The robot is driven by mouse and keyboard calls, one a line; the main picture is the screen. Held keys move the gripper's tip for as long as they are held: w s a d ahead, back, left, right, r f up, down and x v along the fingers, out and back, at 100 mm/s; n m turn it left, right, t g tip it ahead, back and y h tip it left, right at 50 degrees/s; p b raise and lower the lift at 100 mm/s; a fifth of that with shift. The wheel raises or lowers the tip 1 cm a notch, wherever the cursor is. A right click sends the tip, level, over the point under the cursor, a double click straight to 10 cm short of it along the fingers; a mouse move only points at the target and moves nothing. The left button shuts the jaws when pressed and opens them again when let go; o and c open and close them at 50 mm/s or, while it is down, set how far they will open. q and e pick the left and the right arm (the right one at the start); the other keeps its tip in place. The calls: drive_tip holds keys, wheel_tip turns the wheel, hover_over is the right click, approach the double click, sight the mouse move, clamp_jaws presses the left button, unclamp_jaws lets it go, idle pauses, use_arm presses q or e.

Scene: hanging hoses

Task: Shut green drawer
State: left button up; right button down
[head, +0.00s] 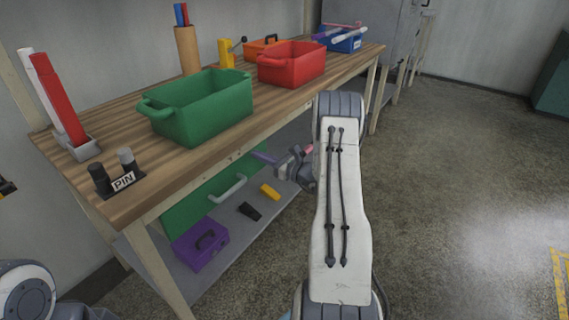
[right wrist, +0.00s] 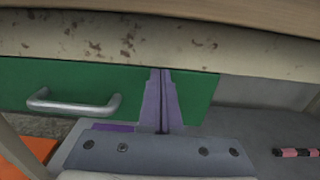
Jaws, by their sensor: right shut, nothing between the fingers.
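The green drawer (head: 185,213) is under the wooden workbench, with a grey bar handle (head: 228,189) on its front. In the right wrist view the drawer front (right wrist: 70,75) lies under the bench's pale rail, with its handle (right wrist: 75,105) left of my fingers. I cannot tell how far the drawer stands out. My right gripper (head: 262,157) is shut and empty, its purple fingers (right wrist: 161,105) in front of the right part of the drawer front. Whether they touch it is unclear. My left gripper is not in view.
The lower shelf holds a purple box (head: 200,247), a black item (head: 249,211) and a yellow item (head: 270,191). The floor to the right is clear.

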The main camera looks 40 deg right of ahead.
drive_tip(key=d+p+v, duration=0.1)
drive_tip(key=v, duration=1.2)
drive_tip(key=w+a+r+n+g+y, duration=0.2)
drive_tip(key=a+n+g+y, duration=0.15)
drive_tip(key=a, duration=0.55)
drive_tip(key=w+a+r+n+g+y, duration=0.1)
drive_tip(key=a+r+n+g+y, duration=0.25)
drive_tip(key=a, duration=0.65)
drive_tip(key=s+a+r+n+g+y, duration=0.1)
drive_tip(key=s+a+n+g, duration=0.35)
drive_tip(key=a, duration=0.35)
drive_tip(key=s+a+n+g, duration=0.35)
drive_tip(key=a+n, duration=0.25)
drive_tip(key=a, duration=0.3)
drive_tip(key=s+a+r+n+g+h, duration=0.1)
drive_tip(key=s+a+n+g+h, duration=0.25)
drive_tip(key=s+n, duration=0.35)
drive_tip(key=s+a+n+g+h, duration=0.35)
drive_tip(key=s+n, duration=0.25)
drive_tip(key=s, duration=0.2)
drive_tip(key=s+r+n+t+h, duration=0.1)
drive_tip(key=s+n+t+h, duration=0.35)
drive_tip(key=n, duration=0.45)
wheel_tip(320, 180, up, 24)
drive_tip(key=p, duration=2.3)
drive_tip(key=shift+s+d+p, duration=0.15)
drive_tip(key=shift+d+p, duration=0.25)
drive_tip(key=shift+r+n, duration=0.1)
drive_tip(key=shift+n, duration=0.15)
